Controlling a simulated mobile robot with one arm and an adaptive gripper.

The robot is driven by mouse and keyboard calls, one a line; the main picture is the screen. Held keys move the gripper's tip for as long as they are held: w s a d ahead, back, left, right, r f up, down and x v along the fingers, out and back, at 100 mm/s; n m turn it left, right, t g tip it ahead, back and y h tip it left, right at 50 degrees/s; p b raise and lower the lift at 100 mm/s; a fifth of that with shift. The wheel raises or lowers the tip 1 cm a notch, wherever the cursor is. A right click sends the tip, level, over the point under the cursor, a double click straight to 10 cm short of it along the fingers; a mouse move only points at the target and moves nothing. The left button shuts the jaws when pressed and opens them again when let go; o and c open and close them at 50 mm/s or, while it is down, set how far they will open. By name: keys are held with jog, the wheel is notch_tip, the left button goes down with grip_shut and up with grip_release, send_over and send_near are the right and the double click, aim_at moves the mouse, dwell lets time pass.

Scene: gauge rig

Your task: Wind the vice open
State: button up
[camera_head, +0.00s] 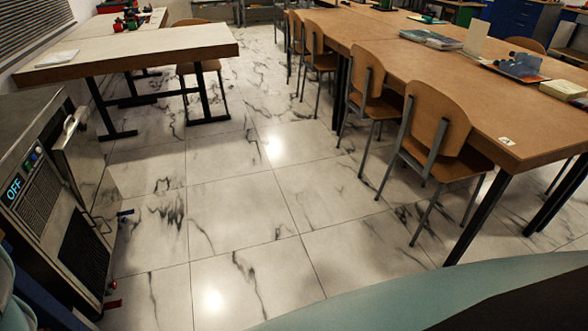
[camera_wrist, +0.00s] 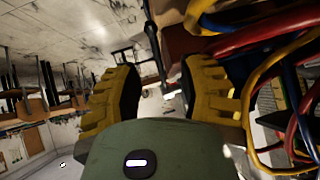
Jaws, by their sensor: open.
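My gripper (camera_wrist: 163,82) shows in the wrist view with two yellow ribbed fingers spread apart. It is open, and I see nothing held between the fingers. The head view does not show the gripper. I cannot clearly make out a vice in either view.
A metal machine (camera_head: 40,180) with a lit "OFF" display stands at the left. A pale-topped table (camera_head: 130,55) is behind it. Chairs (camera_head: 437,115) line the long wooden table (camera_head: 480,85). The marble floor (camera_head: 235,190) between is clear. Coloured cables (camera_wrist: 265,50) crowd the wrist view's right side.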

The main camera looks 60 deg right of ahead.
jog(key=shift+v, duration=2.35)
jog(key=shift+o, duration=0.2)
jog(key=shift+w, duration=0.1)
